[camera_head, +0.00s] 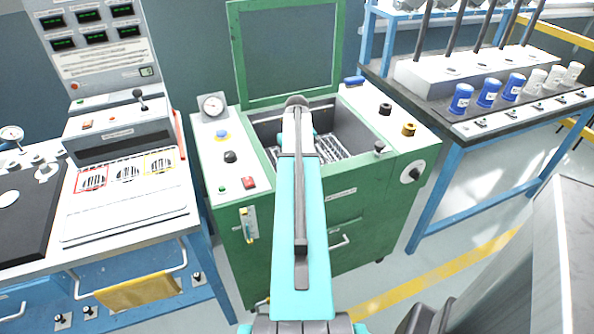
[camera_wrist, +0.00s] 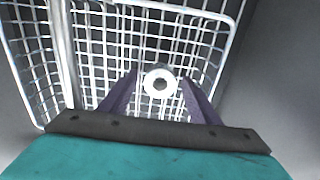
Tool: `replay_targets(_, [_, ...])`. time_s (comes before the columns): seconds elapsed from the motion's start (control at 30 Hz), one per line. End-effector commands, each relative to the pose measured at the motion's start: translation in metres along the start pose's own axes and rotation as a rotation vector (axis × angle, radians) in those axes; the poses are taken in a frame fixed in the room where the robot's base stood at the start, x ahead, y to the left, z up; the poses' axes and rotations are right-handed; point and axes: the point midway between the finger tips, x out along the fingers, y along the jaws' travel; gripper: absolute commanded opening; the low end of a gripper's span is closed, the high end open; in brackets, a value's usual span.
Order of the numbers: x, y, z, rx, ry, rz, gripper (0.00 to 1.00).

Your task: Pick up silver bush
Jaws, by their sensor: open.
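The silver bush (camera_wrist: 160,72) is a small bright ring with a dark hole, seen end-on in the wrist view. It lies in a wire basket (camera_wrist: 95,62), which also shows in the head view (camera_head: 335,148) inside the open green cabinet (camera_head: 350,200). My gripper (camera_wrist: 158,84) is open, with one purple finger on each side of the bush. A gap shows between the bush and each finger. How far above the bush the fingertips are, I cannot tell. In the head view my arm hides the bush and the gripper.
The cabinet's lid (camera_head: 290,50) stands open behind the tub, and the tub walls close in around the basket. A blue bench (camera_head: 455,135) with blue and white containers stands right. A control bench (camera_head: 125,205) with a yellow cloth (camera_head: 138,292) stands left.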

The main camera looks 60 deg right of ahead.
Motion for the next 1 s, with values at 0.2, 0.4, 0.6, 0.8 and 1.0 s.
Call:
replay_targets(0.2, [0.0,0.0,0.0,0.0,0.0,0.0,0.43])
replay_targets(0.4, [0.0,0.0,0.0,0.0,0.0,0.0,0.09])
replay_targets(0.6, [-0.001,0.0,0.0,0.0,0.0,0.0,0.0])
replay_targets(0.8, [-0.004,0.0,0.0,0.0,0.001,0.0,0.0])
replay_targets(1.0, [-0.019,0.0,-0.001,0.0,0.002,0.001,0.0])
